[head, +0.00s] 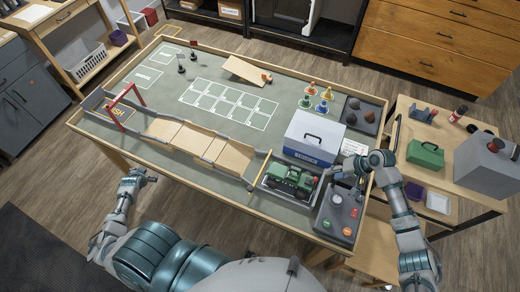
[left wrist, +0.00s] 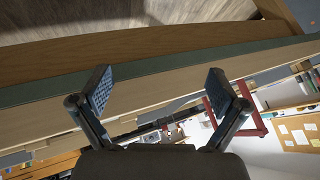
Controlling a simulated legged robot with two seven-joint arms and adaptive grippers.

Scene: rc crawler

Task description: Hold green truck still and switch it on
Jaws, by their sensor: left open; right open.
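The green truck (head: 290,179) sits upright in a grey tray at the front right of the table, beside the blue and white box. No switch on it can be made out at this size. My right gripper (head: 343,179) is to the right of the truck, above the grey control panel, apart from the truck and open. My left gripper (head: 143,177) is at the table's front left edge, far from the truck. In the left wrist view the left gripper (left wrist: 160,88) is open and empty, with the table edge beyond its fingers.
A grey control panel (head: 339,216) with red and green buttons lies right of the truck. A blue and white box (head: 312,138) stands behind it. Wooden ramps (head: 197,143) run to the left. Small cones (head: 307,102) and dark rocks (head: 353,104) are farther back. The front left is clear.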

